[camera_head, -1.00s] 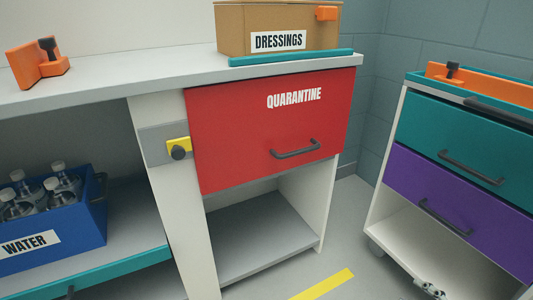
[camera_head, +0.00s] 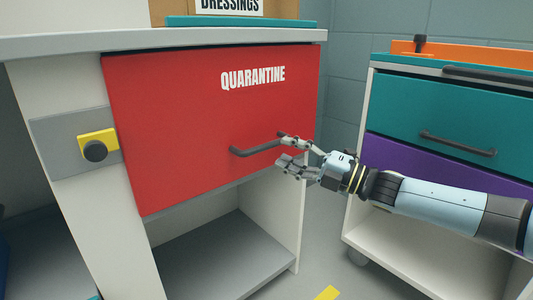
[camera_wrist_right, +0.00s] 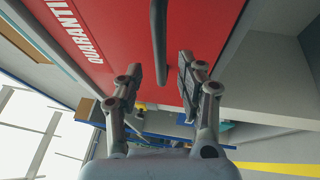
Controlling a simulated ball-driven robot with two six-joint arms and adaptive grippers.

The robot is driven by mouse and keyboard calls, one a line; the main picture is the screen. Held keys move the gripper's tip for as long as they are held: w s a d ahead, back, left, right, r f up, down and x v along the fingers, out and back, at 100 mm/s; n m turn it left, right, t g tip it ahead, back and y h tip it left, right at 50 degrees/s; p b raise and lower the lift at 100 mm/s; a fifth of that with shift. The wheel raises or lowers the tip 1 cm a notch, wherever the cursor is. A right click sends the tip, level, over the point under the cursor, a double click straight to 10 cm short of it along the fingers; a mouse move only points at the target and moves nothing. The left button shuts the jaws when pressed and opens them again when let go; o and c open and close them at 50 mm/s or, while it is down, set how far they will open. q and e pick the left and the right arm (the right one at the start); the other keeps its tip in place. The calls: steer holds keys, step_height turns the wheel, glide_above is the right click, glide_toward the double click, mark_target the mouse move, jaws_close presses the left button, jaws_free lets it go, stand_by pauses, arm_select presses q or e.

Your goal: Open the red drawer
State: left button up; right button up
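The red drawer (camera_head: 190,125), lettered QUARANTINE, sits in the white cabinet, and its front looks closed. Its dark bar handle (camera_head: 255,149) is low on the front, right of the middle. My right gripper (camera_head: 280,149) is open at the handle's right end. In the right wrist view the handle (camera_wrist_right: 158,40) lies between the open fingers (camera_wrist_right: 160,72), with gaps visible on both sides. A yellow latch (camera_head: 108,136) with a black knob (camera_head: 95,152) is on a grey plate left of the drawer, its right end at the drawer's edge. My left gripper is not in view.
A cart with a teal drawer (camera_head: 470,110) and a purple drawer (camera_head: 390,150) stands at right, behind my right arm. An open shelf (camera_head: 215,255) is below the red drawer. A DRESSINGS box (camera_head: 165,10) and teal tray (camera_head: 230,21) rest on the counter.

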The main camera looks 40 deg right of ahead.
mark_target(272, 146)
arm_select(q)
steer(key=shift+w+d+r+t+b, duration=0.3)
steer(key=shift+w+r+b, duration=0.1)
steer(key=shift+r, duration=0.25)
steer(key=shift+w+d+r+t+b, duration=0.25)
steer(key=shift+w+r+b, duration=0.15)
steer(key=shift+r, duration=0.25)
arm_select(e)
steer(key=shift+x, duration=2.7)
jaws_close()
